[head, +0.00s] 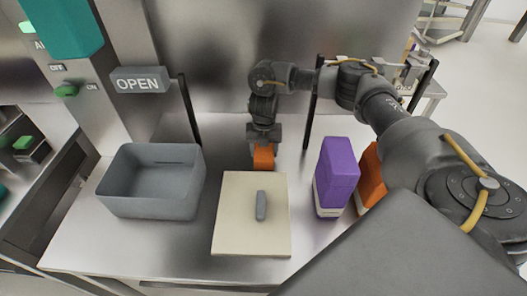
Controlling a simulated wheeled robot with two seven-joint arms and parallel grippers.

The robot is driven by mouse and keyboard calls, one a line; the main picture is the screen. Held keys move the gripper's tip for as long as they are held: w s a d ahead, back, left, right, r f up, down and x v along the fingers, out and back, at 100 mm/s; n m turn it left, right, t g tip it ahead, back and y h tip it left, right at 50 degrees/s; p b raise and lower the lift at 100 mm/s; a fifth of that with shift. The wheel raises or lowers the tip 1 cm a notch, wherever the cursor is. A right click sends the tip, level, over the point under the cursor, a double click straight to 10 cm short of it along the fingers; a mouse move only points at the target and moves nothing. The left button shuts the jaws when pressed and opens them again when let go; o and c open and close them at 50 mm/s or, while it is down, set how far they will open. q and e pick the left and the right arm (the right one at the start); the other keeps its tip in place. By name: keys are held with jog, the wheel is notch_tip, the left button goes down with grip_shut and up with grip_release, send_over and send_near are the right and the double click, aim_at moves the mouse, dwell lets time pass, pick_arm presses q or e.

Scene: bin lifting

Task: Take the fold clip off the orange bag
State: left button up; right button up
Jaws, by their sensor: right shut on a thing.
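My right gripper (264,142) points down behind the cream board and is shut on a small orange block-like piece (264,159). I cannot tell whether this piece is a clip or part of a bag. An orange bag (371,178) stands at the right, partly hidden behind a purple bag and my right arm. No clip shows on its visible part. A small grey elongated piece (261,205) lies on the cream board (235,238); it may be a clip. My left gripper is out of view.
The purple bag (338,172) stands upright right of the board. A grey open bin (146,203) stands at the left and looks empty. A sign reading OPEN (139,80) and dark posts stand near the back. The steel counter is bare between bin and board.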

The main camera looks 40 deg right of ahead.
aim_at(264, 149)
jog(key=shift+f, duration=0.1)
jog(key=shift+f, duration=0.15)
jog(key=o, duration=1.1)
notch_tip(264, 149, up, 12)
jog(key=shift+r+p, duration=0.2)
jog(key=shift+p, duration=0.4)
